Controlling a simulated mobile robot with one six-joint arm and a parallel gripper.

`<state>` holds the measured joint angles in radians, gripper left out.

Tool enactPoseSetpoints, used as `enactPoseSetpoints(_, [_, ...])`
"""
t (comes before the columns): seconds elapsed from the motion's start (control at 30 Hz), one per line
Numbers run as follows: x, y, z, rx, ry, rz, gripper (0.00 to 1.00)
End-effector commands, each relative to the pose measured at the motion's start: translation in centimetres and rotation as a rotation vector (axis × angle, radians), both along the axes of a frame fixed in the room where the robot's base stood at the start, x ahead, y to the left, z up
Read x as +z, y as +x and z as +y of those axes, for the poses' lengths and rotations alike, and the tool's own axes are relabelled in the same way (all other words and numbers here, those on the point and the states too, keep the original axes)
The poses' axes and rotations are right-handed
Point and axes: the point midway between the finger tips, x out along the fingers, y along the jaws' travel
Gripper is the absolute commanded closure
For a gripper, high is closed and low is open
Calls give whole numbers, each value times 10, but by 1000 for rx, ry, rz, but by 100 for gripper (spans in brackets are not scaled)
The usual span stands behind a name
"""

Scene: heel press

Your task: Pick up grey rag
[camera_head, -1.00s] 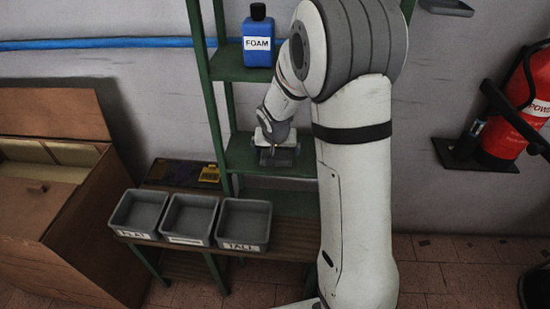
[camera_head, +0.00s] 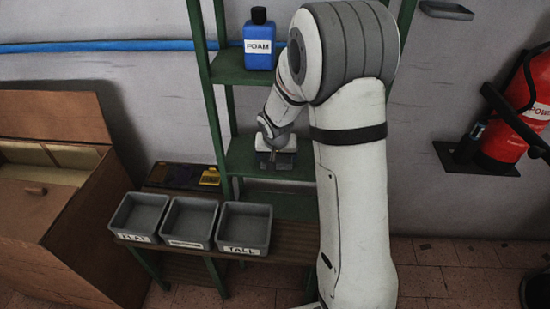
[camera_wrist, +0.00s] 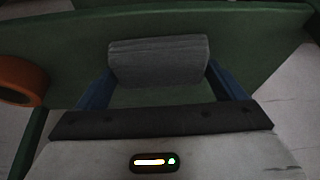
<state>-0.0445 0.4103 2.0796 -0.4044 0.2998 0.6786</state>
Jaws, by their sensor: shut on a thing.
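The grey rag (camera_wrist: 158,62) shows in the wrist view as a folded grey block. It lies between the two blue fingers of my gripper (camera_wrist: 162,80), which is shut on it. Green shelf surface shows around and behind the rag; I cannot tell whether the rag still touches it. In the head view my gripper (camera_head: 277,158) is over the middle green shelf (camera_head: 240,158), below the shelf with the blue bottle. The gripper largely hides the rag there.
A blue FOAM bottle (camera_head: 259,42) stands on the shelf above. An orange round thing (camera_wrist: 22,82) is at the left in the wrist view. Three grey bins (camera_head: 243,229) stand on a bench at front left. An open wooden box (camera_head: 50,220) is far left; a red extinguisher (camera_head: 515,120) is right.

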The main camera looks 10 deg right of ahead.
Motion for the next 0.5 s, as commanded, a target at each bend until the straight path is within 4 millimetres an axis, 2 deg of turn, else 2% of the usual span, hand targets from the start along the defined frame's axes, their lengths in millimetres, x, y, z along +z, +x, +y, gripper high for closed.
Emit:
enactPoseSetpoints(0.17, [10,1,0,-2,0,-3,32])
enactPoseSetpoints(0.37, [36,1,-1,-1,-2,-4,32])
enactPoseSetpoints(0.5, [34,-24,6,1,-2,-1,32])
